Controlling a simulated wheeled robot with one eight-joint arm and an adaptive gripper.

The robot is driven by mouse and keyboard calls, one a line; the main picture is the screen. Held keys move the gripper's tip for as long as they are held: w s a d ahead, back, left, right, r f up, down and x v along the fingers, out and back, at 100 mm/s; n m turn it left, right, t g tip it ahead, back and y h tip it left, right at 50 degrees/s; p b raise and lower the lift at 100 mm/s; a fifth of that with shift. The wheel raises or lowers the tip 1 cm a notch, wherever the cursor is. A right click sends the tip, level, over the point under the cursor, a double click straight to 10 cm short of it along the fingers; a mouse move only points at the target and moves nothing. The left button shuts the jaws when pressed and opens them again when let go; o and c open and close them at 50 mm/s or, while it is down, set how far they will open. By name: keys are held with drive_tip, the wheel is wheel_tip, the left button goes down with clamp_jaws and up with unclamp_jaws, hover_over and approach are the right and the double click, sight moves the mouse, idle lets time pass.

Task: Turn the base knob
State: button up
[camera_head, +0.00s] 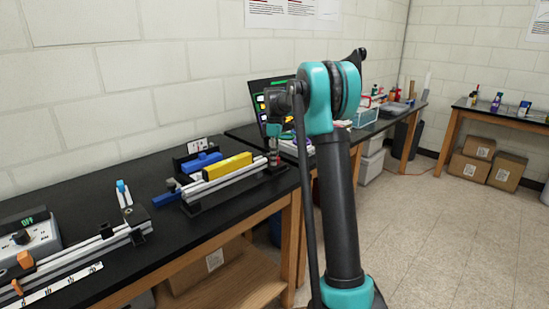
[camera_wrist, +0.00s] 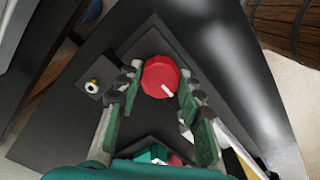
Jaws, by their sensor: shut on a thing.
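The base knob (camera_wrist: 160,76) is red and faceted, with a white pointer line aimed toward the lower right of the wrist view. It sits on a dark block. My gripper (camera_wrist: 159,86) is closed around it, one finger at each side. In the head view my gripper (camera_head: 273,147) points down at the right end of the rail assembly on the black bench. The knob is mostly hidden there by the fingers.
A yellow block (camera_head: 227,166) lies along the silver rail (camera_head: 226,186), left of my gripper. A control box (camera_head: 28,237) with an OFF display and a second rail (camera_head: 70,262) stand at the front left. A screen (camera_head: 266,100) stands behind my gripper. A small brass fitting (camera_wrist: 92,86) is beside the knob.

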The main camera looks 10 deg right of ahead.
drive_tip(key=shift+n, duration=0.3)
drive_tip(key=o, duration=1.2)
drive_tip(key=shift+c, duration=0.2)
wheel_tip(320, 180, up, 12)
drive_tip(key=s+d+f+m+t, duration=0.1)
drive_tip(key=s+f+m, duration=0.4)
drive_tip(key=s, duration=0.8)
drive_tip(key=s+d+f+m+t, duration=0.1)
drive_tip(key=s+f+m, duration=0.4)
drive_tip(key=s+f, duration=0.7)
drive_tip(key=s+d+f+m+t, duration=0.1)
drive_tip(key=s+f+m+t, duration=0.1)
drive_tip(key=s+f+m, duration=0.3)
drive_tip(key=s+f, duration=0.4)
drive_tip(key=s, duration=0.7)
drive_tip(key=shift+s+d, duration=0.15)
drive_tip(key=shift+d, duration=0.2)
